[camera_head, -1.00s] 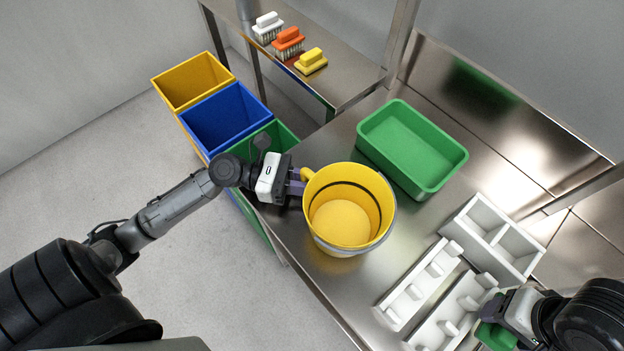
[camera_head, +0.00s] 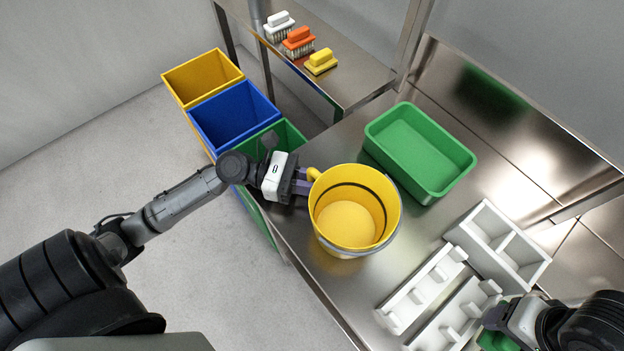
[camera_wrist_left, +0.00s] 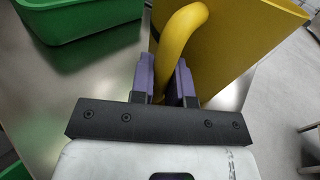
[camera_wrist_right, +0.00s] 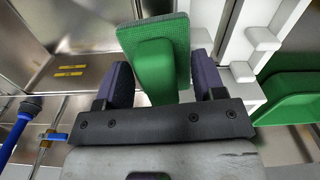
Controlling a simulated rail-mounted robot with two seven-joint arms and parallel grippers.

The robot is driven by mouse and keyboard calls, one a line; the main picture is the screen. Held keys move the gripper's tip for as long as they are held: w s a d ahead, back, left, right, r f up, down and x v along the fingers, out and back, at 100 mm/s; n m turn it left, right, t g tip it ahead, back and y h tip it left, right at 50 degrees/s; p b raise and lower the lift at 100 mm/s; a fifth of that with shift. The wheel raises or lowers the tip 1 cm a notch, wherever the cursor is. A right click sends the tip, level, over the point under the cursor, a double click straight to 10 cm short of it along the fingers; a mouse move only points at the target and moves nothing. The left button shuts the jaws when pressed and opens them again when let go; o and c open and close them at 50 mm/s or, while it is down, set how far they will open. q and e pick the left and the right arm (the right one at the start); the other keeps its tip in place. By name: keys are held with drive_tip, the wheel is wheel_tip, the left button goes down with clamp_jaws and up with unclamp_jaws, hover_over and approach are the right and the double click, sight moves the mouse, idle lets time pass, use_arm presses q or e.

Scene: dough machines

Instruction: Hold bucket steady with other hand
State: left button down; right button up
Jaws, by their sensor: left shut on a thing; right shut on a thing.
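The yellow bucket (camera_head: 348,222) stands upright on the steel table, open and looking empty, with a dark ring inside its wall. My left gripper (camera_head: 305,181) is at its left side, shut on the bucket's curved yellow handle. The handle (camera_wrist_left: 180,35) passes between the purple fingers in the left wrist view. My right gripper (camera_head: 492,325) is at the lower right, shut on a green pad with a block grip (camera_wrist_right: 155,70). The pad is apart from the bucket and mostly hidden by the gripper in the head view.
A green tray (camera_head: 467,168) sits behind the bucket. White racks (camera_head: 425,292) and a white divided holder (camera_head: 543,262) lie right of it. Several brushes (camera_head: 299,42) stand on a shelf (camera_head: 350,92). Yellow, blue and green bins (camera_head: 230,112) stand left of the table.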

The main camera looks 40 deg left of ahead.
idle(0.4)
use_arm(q)
drive_tip(key=c, duration=1)
unclamp_jaws()
